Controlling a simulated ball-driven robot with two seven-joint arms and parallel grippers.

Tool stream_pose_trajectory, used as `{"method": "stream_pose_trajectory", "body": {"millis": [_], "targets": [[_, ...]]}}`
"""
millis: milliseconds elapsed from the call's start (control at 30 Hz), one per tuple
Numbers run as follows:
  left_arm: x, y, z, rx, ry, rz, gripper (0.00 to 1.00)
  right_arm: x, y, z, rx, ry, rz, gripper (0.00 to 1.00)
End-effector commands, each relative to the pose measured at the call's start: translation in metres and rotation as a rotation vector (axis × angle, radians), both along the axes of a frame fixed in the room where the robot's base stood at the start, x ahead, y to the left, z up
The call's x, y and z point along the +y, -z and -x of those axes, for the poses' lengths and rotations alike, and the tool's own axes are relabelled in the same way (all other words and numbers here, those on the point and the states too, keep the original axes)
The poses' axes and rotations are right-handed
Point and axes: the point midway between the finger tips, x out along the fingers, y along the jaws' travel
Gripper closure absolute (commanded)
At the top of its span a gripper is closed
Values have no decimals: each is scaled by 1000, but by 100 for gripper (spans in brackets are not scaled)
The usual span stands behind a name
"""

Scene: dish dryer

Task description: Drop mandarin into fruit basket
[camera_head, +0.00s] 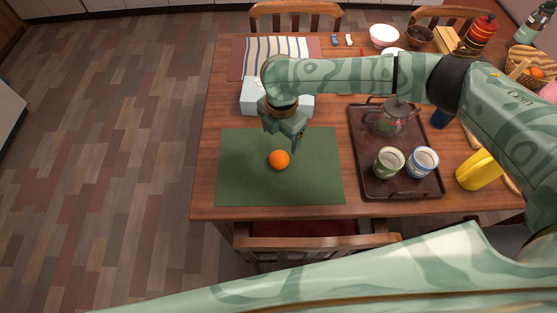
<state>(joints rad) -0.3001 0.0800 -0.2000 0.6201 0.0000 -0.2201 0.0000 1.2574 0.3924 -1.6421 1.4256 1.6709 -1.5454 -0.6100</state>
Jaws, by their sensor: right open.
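The orange mandarin (279,159) sits on the green placemat (240,185) near the front left of the table. My right gripper (296,146) is open, pointing down just above and slightly to the right of the mandarin. No fruit is between its fingers. The fruit basket (545,58) is woven and stands at the far right edge of the view, with an orange fruit in it. It is partly cut off by the frame. My left gripper is not in view.
A dark tray (362,178) with a glass teapot (388,122), a green cup (388,162) and a blue cup (422,162) stands right of the mat. A yellow object (479,172) is further right. A pale box (254,97) sits behind the gripper.

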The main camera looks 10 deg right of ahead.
Motion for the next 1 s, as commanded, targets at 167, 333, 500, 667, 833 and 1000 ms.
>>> {"method": "stream_pose_trajectory", "body": {"millis": [167,333,500,667,833,1000], "targets": [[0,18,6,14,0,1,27,0,42,0,3,1,1,23],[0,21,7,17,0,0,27,0,52,0,1,1,1,23],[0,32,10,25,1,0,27,2,71,-1,2,0,2,23],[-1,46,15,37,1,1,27,4,99,-1,5,2,2,23],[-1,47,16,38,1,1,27,4,104,-2,0,2,1,23],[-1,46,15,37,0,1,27,4,102,-2,-1,2,1,39]]}}
